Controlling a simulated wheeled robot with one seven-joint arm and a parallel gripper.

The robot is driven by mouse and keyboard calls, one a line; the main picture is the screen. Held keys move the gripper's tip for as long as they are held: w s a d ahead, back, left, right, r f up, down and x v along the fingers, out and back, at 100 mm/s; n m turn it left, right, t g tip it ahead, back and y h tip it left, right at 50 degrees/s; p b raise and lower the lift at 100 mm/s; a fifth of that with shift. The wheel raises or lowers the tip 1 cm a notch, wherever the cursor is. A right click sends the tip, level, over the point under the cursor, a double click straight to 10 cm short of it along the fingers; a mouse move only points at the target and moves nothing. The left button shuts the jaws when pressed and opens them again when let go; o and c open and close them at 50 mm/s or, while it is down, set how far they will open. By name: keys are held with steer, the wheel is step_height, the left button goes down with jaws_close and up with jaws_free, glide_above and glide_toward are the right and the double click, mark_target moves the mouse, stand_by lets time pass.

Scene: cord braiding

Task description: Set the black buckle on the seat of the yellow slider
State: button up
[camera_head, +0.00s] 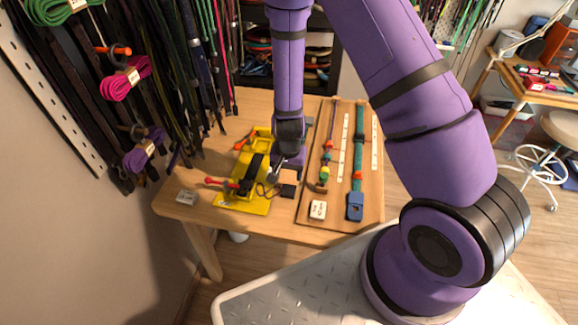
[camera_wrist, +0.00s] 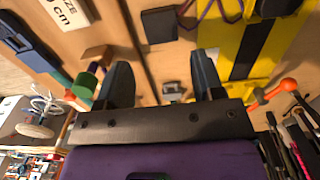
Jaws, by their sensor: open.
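The yellow slider (camera_head: 262,134) is part of a yellow fixture with a black strip, standing on the left half of the table; yellow parts fill the right of the wrist view (camera_wrist: 221,40). A small dark buckle-like piece (camera_wrist: 173,92) shows between my fingertips in the wrist view and seems to be the black buckle. My gripper hides that spot in the head view. My gripper (camera_wrist: 160,85) is open, pointing down, with a gap on both sides of that piece. In the head view it is (camera_head: 285,170) just right of the yellow fixture. The slider's seat is not clearly visible.
A flat black square (camera_head: 288,191) lies beside the fixture. A wooden board (camera_head: 338,219) on the right holds beaded cords, a blue clamp (camera_head: 355,206) and a white tag (camera_head: 318,209). Cords hang at the left wall.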

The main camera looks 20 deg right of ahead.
mark_target(288, 191)
steer(key=shift+f, duration=4.35)
steer(key=c, duration=0.7)
steer(key=shift+r, duration=0.15)
